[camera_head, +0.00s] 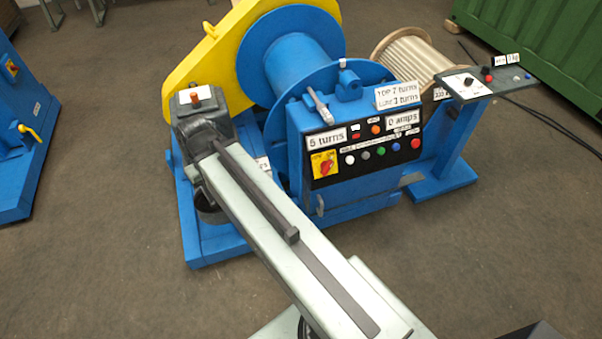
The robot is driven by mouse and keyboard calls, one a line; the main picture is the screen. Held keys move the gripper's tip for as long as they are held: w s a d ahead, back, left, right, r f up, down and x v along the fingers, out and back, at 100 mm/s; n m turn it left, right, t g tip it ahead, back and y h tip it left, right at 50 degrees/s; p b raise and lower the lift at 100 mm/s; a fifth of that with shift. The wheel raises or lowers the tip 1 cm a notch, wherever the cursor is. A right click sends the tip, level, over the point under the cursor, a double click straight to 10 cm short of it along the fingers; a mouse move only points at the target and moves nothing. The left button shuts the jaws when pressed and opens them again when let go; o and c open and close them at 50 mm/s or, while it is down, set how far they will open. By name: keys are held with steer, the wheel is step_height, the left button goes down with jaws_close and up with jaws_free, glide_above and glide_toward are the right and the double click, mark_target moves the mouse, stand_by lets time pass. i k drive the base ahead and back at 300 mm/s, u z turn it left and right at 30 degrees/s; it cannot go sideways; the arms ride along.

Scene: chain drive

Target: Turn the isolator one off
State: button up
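A red rotary isolator switch (326,166) sits on a yellow plate at the left end of the black control panel (366,156) on the blue winch machine. The small lettering above its handle is too blurred to read surely, and so is the handle's setting. No number on either switch is legible. My gripper's fingers do not show.
The panel also has several coloured buttons and signs reading "5 turns" (326,139) and "0 amps" (404,119). A blue pedestal with a small control box (485,84) stands at right, with black cables. A green container (535,40) is behind. Grey floor at lower left is clear.

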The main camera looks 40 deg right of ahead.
mark_target(325, 166)
steer(key=u, duration=2.15)
steer(key=i, duration=0.7)
steer(key=z, duration=2.6)
